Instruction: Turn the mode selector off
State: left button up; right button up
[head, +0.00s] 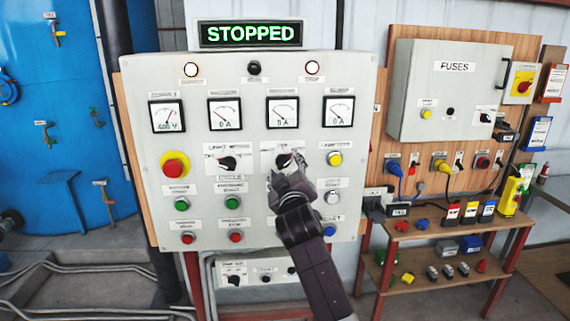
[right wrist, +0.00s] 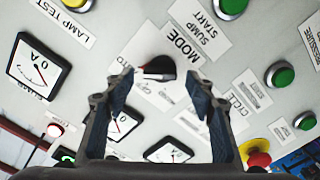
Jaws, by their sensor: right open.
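The mode selector is a black rotary knob (right wrist: 158,68) with a red and white pointer, beside a "MODE" label in the right wrist view. Its pointer lies toward the left of that picture. In the head view the knob (head: 284,160) is on the grey panel's middle row, partly hidden by my gripper. My right gripper (head: 290,176) is open in front of it; in the right wrist view its two fingers (right wrist: 157,92) stand apart on either side below the knob. I cannot tell whether they touch it.
A similar black selector (head: 228,163) and a red emergency button (head: 174,165) sit left of the mode selector. A yellow button (head: 335,159) is close on its right. Gauges (head: 283,112) are above, and a display (head: 250,34) reads "STOPPED". A fuse box (head: 448,90) stands at right.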

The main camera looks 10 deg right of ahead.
jog(key=shift+w, duration=0.5)
jog(key=shift+c, duration=0.7)
jog(key=c, duration=1)
